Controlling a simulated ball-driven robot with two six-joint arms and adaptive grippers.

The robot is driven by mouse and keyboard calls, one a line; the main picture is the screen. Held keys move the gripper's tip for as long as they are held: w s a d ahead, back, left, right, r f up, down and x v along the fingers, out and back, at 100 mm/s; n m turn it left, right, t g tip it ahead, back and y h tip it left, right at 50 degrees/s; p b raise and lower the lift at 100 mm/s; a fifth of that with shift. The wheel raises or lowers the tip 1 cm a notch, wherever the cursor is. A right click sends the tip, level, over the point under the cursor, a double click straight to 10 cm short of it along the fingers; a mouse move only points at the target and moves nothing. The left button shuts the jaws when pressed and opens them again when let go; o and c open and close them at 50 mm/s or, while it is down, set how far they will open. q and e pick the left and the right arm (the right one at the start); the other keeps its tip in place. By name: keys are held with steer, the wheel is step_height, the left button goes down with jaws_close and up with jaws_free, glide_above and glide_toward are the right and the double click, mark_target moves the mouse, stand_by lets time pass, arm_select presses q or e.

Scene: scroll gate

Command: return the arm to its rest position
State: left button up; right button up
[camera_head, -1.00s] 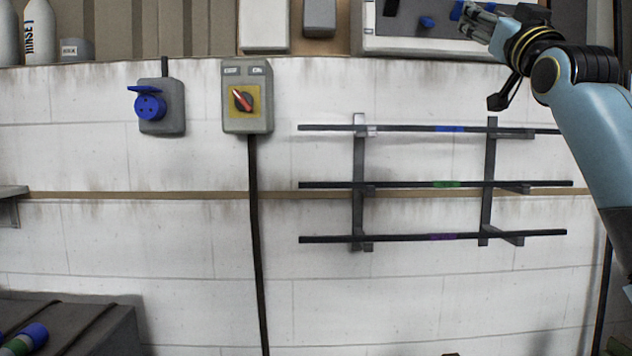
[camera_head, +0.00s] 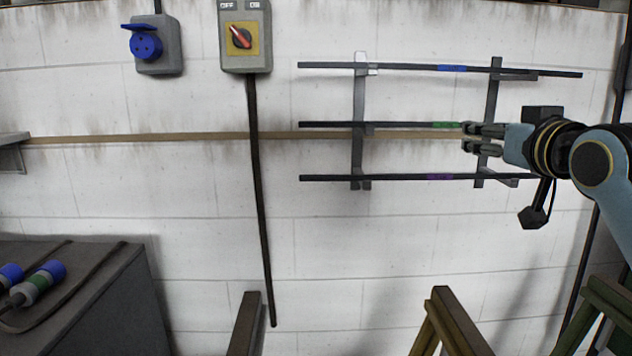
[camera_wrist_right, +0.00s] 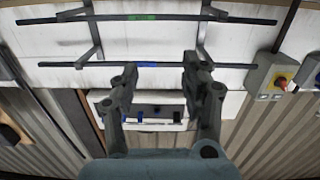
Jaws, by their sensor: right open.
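My right arm (camera_head: 600,165) comes in from the right in the head view, its forearm turned to the left. My right gripper (camera_head: 466,137) is open and empty, in front of the wall rack near the green mark on the middle bar. In the right wrist view its two fingers (camera_wrist_right: 160,80) stand apart with nothing between them. My left gripper is not in view.
The wall rack has three dark bars, marked blue (camera_head: 452,68), green (camera_head: 446,125) and purple (camera_head: 440,177). A rotary switch box (camera_head: 245,60) and a blue socket (camera_head: 147,46) are on the wall. A dark cabinet (camera_head: 110,300) and wooden trestles (camera_head: 440,310) stand below.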

steer(key=s+f+g, duration=0.6)
steer(key=s+f, duration=0.8)
steer(key=f, duration=0.4)
steer(key=s+f+g+h, duration=0.1)
steer(key=s+f+g, duration=0.35)
steer(key=s, duration=0.75)
steer(key=s+f+g, duration=0.3)
steer(key=s+f, duration=0.3)
steer(key=s, duration=0.5)
step_height(320, 180, down, 30)
steer(key=s+d+g+b, duration=0.2)
steer(key=s+d+b, duration=0.1)
steer(key=b, duration=0.1)
steer(key=s+f+b, duration=0.2)
steer(key=s+f, duration=1.5)
steer(key=f, duration=0.1)
steer(key=shift+s+d+f+g, duration=0.15)
steer(key=shift+s+d+g, duration=0.2)
steer(key=shift+s, duration=0.05)
